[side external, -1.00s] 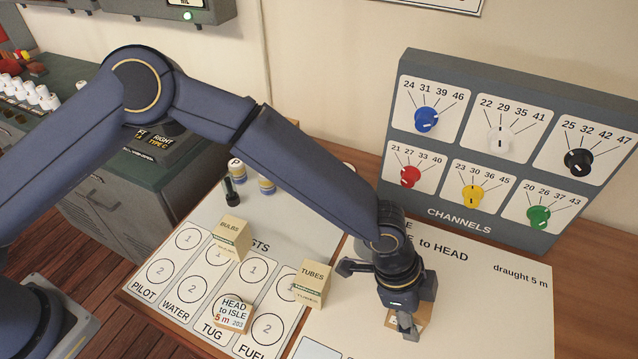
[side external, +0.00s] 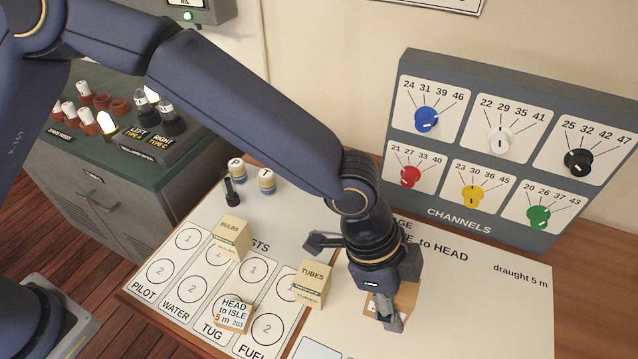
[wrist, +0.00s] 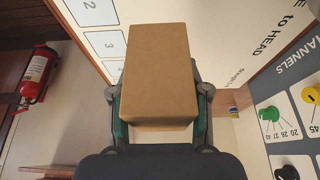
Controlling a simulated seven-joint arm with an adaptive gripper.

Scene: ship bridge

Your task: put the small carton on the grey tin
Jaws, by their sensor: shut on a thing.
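My gripper (side external: 386,316) is shut on a plain brown carton (side external: 405,298), partly hidden behind the finger in the side view. In the wrist view the carton (wrist: 155,65) fills the space between the two fingers of my gripper (wrist: 159,105). It is over the white chart sheet, right of the TUBES carton; I cannot tell its exact height. The TUBES carton (side external: 311,284) and the BULBS carton (side external: 230,237) stand upright on the board. I cannot make out a grey tin for certain in either view.
A labelled block, HEAD to ISLE (side external: 234,312), lies on the lists board. The channels panel (side external: 460,228) rises at the right. The chart (side external: 470,310) right of my gripper is clear.

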